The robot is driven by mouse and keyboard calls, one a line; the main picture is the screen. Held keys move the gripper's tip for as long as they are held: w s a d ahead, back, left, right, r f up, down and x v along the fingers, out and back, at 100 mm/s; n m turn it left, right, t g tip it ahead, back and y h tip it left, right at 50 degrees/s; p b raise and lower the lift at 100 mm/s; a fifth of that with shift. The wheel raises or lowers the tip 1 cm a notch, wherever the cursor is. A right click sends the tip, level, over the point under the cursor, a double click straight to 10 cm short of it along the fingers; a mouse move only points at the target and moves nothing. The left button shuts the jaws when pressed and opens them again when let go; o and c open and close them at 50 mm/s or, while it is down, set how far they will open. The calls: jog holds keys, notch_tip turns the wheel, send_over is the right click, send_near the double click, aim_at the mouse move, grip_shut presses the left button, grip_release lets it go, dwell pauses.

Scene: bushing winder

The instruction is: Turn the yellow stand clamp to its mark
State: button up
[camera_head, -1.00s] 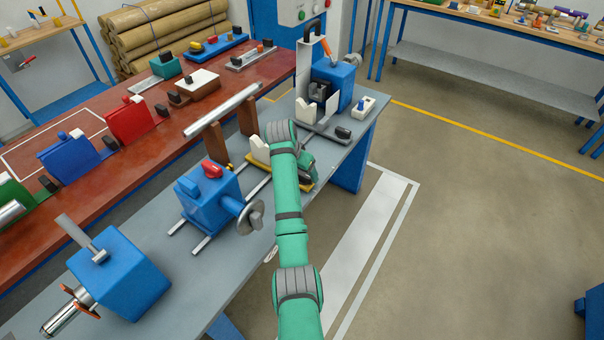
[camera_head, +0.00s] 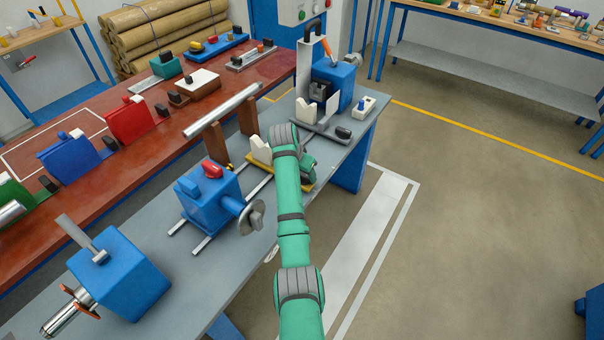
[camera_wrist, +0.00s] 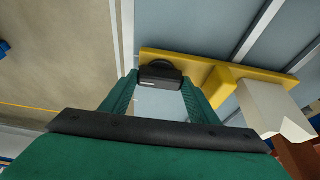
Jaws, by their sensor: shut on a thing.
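The yellow stand (camera_head: 258,156) sits on the grey bench, mostly behind my arm in the head view. It carries a white V-shaped block (camera_head: 261,146). In the wrist view the yellow stand (camera_wrist: 225,76) runs across the top right with the white block (camera_wrist: 272,108) on it. A black clamp handle (camera_wrist: 160,73) is at the stand's left end. My gripper (camera_wrist: 160,84) is shut on this handle, one green finger on each side. The fingertips are hidden behind my arm in the head view. I cannot make out the clamp's mark.
A blue unit with a handwheel (camera_head: 211,194) stands nearer on the bench rails. A blue machine with a metal plate (camera_head: 333,82) stands beyond the stand. A metal bar on brown supports (camera_head: 221,110) lies to the left.

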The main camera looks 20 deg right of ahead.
jog(key=shift+a, duration=0.1)
jog(key=n, duration=0.2)
jog(key=n+t+y, duration=0.1)
jog(key=n, duration=0.2)
jog(key=shift+d+n+y, duration=0.25)
jog(key=shift+n+y, duration=0.05)
jog(key=shift+n, duration=0.1)
jog(key=n, duration=0.1)
jog(key=n+y, duration=0.1)
jog(key=n, duration=0.1)
jog(key=shift+s+d+n+t+y, duration=0.2)
jog(key=shift+d+n+t+y, duration=0.1)
jog(key=shift+t, duration=0.1)
jog(key=n+y, duration=0.1)
jog(key=n, duration=0.3)
jog(key=shift+y, duration=0.3)
jog(key=shift+w+d+n+g+y, duration=0.1)
jog(key=shift+n+g+y, duration=0.2)
jog(key=shift+n, duration=0.75)
jog(key=shift+w+n+g+y, duration=0.15)
jog(key=shift+n+y, duration=0.25)
jog(key=shift+n, duration=0.65)
jog(key=shift+s, duration=0.1)
jog(key=o, duration=1)
jog(key=shift+o, duration=0.2)
